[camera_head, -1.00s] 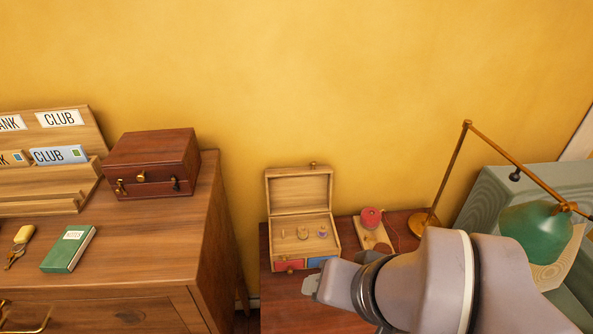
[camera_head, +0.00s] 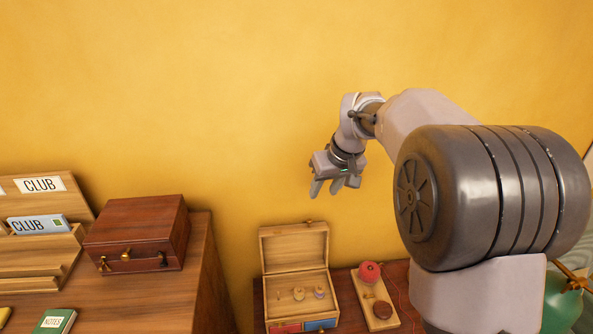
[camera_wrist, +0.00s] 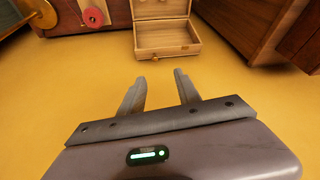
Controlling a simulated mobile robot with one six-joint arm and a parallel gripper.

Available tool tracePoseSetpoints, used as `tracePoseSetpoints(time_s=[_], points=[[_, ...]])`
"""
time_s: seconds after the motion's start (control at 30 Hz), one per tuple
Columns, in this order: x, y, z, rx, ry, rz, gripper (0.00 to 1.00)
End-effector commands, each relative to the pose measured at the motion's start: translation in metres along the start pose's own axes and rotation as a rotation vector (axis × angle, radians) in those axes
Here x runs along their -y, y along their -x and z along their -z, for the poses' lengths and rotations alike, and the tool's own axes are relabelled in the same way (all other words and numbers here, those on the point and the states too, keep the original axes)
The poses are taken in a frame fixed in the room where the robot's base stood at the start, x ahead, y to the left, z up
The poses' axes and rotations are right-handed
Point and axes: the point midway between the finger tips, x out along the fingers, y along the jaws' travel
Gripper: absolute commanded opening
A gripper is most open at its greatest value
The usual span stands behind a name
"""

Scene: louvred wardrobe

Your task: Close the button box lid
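The button box (camera_head: 296,298) is a light wooden box on the low brown table, with several small buttons inside. Its lid (camera_head: 294,248) stands open, tilted up near the yellow wall, with a small knob at its top edge. The box also shows at the top of the wrist view, with its lid (camera_wrist: 167,38) facing the camera. My gripper (camera_head: 334,188) is up in front of the wall, above and to the right of the lid, apart from it. In the wrist view its two fingers (camera_wrist: 160,88) are spread with nothing between them.
A dark red wooden case (camera_head: 138,234) sits on the dresser at left, beside a letter rack (camera_head: 40,250). A green lamp (camera_head: 560,305) is at lower right. The wall above the box is clear.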

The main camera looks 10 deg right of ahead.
Motion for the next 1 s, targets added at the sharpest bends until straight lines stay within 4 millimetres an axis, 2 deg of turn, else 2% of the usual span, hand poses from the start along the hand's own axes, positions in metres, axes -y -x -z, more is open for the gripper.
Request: tracePoseSetpoints(time_s=[0.03, 0.13, 0.27, 0.7, 0.83, 1.0], points=[[-0.008, -0.012, 0.010, 0.009, 0.024, 0.001, 0.39], [-0.016, -0.030, 0.018, 0.014, 0.057, 0.002, 0.39], [-0.017, -0.052, 0.017, 0.015, 0.064, 0.002, 0.39], [-0.017, -0.171, 0.014, 0.016, 0.061, 0.002, 0.39], [-0.017, -0.192, 0.015, 0.015, 0.061, 0.001, 0.39], [-0.017, -0.204, 0.015, 0.014, 0.060, 0.001, 0.39]])
